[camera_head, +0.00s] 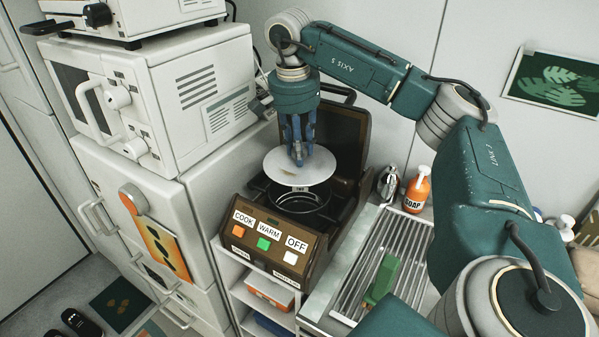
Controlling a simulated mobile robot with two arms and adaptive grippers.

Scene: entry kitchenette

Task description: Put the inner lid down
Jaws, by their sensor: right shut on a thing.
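The inner lid (322,170) is a flat white disc with a small brownish mark. My right gripper (298,160) points down and is shut on the lid near its middle; the fingers hide the exact grip. The lid is held over the dark round pot opening (300,199) of the brown cooker (267,243), and appears to be above it. The cooker's hinged outer cover (345,130) stands open behind. Its front carries COOK, WARM and OFF labels over orange, green and white buttons. My left gripper does not show.
A white microwave (160,100) on a cabinet stands close on the left. A metal drying rack (410,262) with a green object (383,280) lies to the right. An orange soap bottle (417,190) stands behind the rack. My right arm spans the upper right.

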